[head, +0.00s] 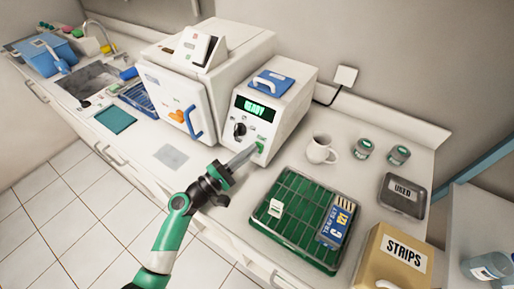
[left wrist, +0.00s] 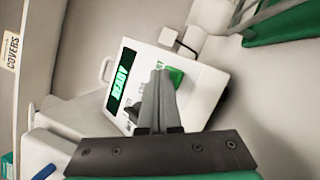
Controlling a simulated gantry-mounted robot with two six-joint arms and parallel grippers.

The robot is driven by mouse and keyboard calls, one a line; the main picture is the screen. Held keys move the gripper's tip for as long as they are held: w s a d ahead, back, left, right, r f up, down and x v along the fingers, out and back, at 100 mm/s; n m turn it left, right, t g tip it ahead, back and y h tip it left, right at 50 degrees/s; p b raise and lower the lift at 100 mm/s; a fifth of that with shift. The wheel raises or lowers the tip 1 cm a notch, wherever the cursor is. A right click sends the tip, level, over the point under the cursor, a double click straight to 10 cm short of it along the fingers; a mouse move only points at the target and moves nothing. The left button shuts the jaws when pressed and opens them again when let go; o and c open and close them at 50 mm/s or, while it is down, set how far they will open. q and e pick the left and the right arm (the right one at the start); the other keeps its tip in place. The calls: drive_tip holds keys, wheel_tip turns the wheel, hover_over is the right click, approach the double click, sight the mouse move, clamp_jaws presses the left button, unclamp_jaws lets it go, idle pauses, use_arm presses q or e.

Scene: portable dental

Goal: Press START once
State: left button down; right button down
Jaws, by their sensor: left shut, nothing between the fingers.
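A white machine (head: 281,92) stands on the counter, with a black display (head: 256,109) that reads READY in green. A dark knob (head: 240,129) sits below the display. A green button (head: 260,146) sits low on the front panel, and it also shows in the left wrist view (left wrist: 175,77). My left gripper (head: 254,149) is shut and empty, with its fingertips at the green button. I cannot tell whether they touch it. In the left wrist view the fingers cover part of the button and its label. My right gripper is not in view.
A larger white unit (head: 166,88) with a blue handle stands to the left. A green tray with a wire rack (head: 272,238) lies to the right, near a white mug (head: 320,149).

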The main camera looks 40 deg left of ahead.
use_arm(q)
drive_tip(key=shift+w+f, duration=0.1)
idle(0.5)
drive_tip(key=shift+s+d+r+p, duration=0.1)
drive_tip(key=shift+s+r+p, duration=0.35)
drive_tip(key=shift+s, duration=0.25)
drive_tip(key=s+r+p, duration=0.1)
drive_tip(key=s+p, duration=0.1)
drive_tip(key=s, duration=0.1)
drive_tip(key=s+r+p, duration=0.1)
drive_tip(key=shift+s+d+r, duration=0.15)
drive_tip(key=shift+d+r, duration=0.15)
idle(0.7)
